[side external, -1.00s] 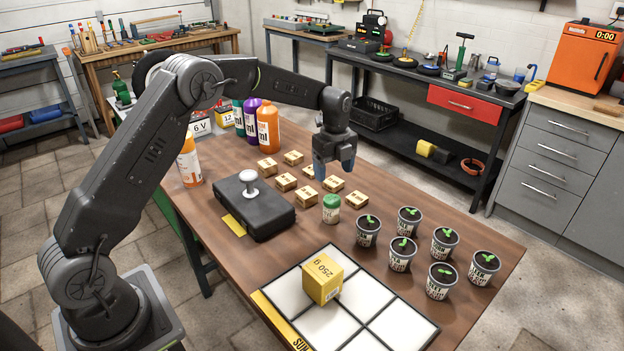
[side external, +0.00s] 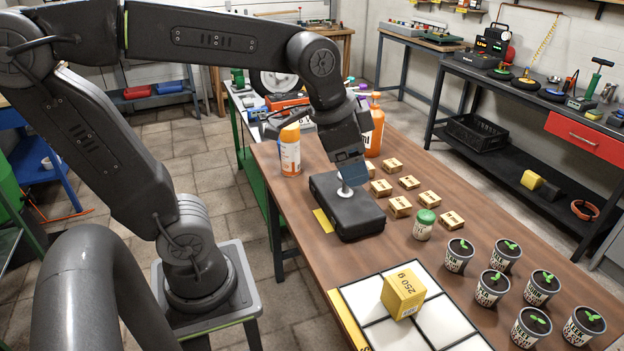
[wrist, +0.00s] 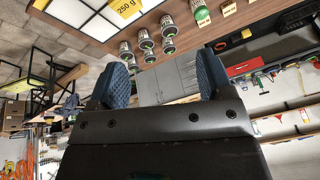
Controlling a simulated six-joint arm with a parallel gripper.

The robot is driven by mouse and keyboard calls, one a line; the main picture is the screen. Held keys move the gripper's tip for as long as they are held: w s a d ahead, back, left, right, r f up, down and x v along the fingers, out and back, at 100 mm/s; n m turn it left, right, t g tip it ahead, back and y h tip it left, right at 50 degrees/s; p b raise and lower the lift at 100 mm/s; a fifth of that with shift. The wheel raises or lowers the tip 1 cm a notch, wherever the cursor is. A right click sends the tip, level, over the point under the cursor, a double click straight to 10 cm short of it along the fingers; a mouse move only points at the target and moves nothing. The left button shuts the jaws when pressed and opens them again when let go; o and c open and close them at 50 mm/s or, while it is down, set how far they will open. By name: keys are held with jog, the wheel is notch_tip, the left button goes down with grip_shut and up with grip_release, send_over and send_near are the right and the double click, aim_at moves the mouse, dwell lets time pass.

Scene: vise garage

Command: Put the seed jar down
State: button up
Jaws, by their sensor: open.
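The seed jar (side external: 424,224), small and pale with a green lid, stands upright on the wooden table, just behind the white-tiled tray. A green-and-white jar that looks like it also shows at the top of the wrist view (wrist: 201,14). My gripper (side external: 351,176) is to the left of the jar and apart from it, above the black case (side external: 345,212). In the wrist view, my gripper (wrist: 160,78) has its blue fingers spread with nothing seen between them. In the side view the fingers partly cover the white knob (side external: 345,191) on the case; whether they touch it is unclear.
A yellow 250 g box (side external: 403,295) sits on the tiled tray (side external: 445,321). Several potted seedlings (side external: 495,288) stand right of the jar. Several small cardboard boxes (side external: 400,206) lie behind it. Bottles (side external: 290,152) stand at the table's far left.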

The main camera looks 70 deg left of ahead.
jog(key=s+f+n+t, duration=0.1)
jog(key=s+f+n, duration=0.1)
jog(key=s+n, duration=0.2)
jog(key=s, duration=0.3)
jog(key=shift+d+f, duration=0.25)
jog(key=shift+d, duration=0.15)
dwell(0.7)
